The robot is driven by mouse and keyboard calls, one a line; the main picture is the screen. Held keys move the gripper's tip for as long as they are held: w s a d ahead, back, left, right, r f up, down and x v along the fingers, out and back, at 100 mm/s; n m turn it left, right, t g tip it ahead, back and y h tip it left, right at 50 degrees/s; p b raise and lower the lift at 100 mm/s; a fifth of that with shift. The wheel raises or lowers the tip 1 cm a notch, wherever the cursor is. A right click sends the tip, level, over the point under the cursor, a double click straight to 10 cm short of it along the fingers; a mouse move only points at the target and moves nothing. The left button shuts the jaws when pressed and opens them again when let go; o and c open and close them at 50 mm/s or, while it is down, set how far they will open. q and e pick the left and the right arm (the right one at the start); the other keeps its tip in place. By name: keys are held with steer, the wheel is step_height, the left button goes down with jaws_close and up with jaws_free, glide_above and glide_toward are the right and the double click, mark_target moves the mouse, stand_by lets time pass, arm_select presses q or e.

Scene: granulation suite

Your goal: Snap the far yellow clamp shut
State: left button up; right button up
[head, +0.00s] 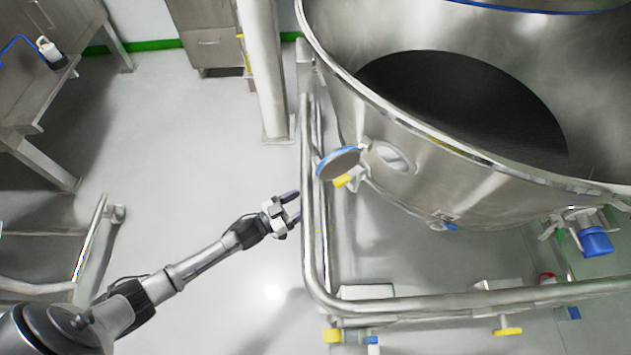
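A yellow clamp handle (343,181) shows on the side of the steel vessel, just below an open round lid with a blue rim (339,162). The lid stands swung out beside a round port (391,157) in the vessel wall. More yellow parts sit low on the frame, one at the near left corner (332,335) and one at the front (508,331). I cannot tell for sure which is the far clamp. My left gripper (292,207) is open and empty, left of and below the handle, beside the frame's tube. My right gripper is not in view.
The steel vessel (462,165) fills the upper right. A tubular steel frame (309,240) runs between my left gripper and the vessel. A steel post (265,75) stands behind. Benches are at the left. The floor (180,150) left of the frame is clear.

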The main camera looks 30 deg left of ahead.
mark_target(335, 185)
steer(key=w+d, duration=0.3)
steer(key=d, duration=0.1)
arm_select(q)
steer(key=shift+n+g+y, duration=0.3)
steer(key=shift+y, duration=0.5)
steer(key=b+x, duration=0.2)
steer(key=x, duration=0.2)
steer(key=f+b+x, duration=0.1)
steer(key=x, duration=0.4)
steer(key=f+b+x, duration=0.1)
steer(key=b+x, duration=0.1)
steer(key=x, duration=0.3)
steer(key=shift+d+b, duration=0.2)
steer(key=shift+b, duration=0.15)
steer(key=shift+w+r, duration=0.1)
steer(key=shift+w, duration=0.45)
steer(key=shift+w+d, duration=0.15)
steer(key=shift+w+d+r, duration=0.1)
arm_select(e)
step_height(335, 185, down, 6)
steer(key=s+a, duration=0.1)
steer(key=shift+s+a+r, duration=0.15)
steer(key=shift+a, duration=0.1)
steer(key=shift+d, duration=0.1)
arm_select(q)
jaws_close()
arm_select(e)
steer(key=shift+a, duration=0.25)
